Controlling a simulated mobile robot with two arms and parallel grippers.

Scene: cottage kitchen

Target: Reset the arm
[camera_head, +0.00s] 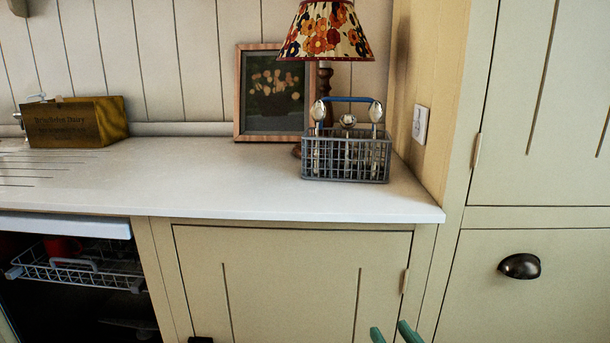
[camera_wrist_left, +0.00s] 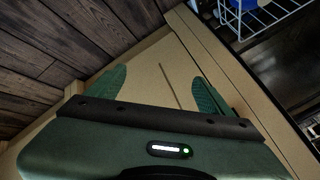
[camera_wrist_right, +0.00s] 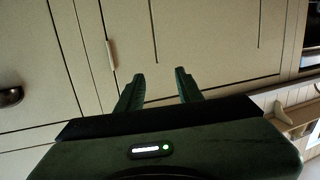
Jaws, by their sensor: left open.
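My right gripper (camera_head: 392,334) shows at the bottom edge of the head view, in front of the beige cabinet door (camera_head: 290,270) below the counter. Only its two green fingertips show there. In the right wrist view its fingers (camera_wrist_right: 158,86) are apart with nothing between them. My left gripper (camera_wrist_left: 160,90) shows in the left wrist view with its green fingers spread wide and empty. A beige cabinet panel lies beyond them, with dark wood floorboards (camera_wrist_left: 50,50) at the left.
The white counter (camera_head: 230,185) holds a cutlery basket (camera_head: 345,160), a lamp (camera_head: 327,35), a framed picture (camera_head: 270,90) and a wooden box (camera_head: 75,122). An open dishwasher with a white rack (camera_head: 80,268) is at lower left. A tall cabinet (camera_head: 545,280) stands at right.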

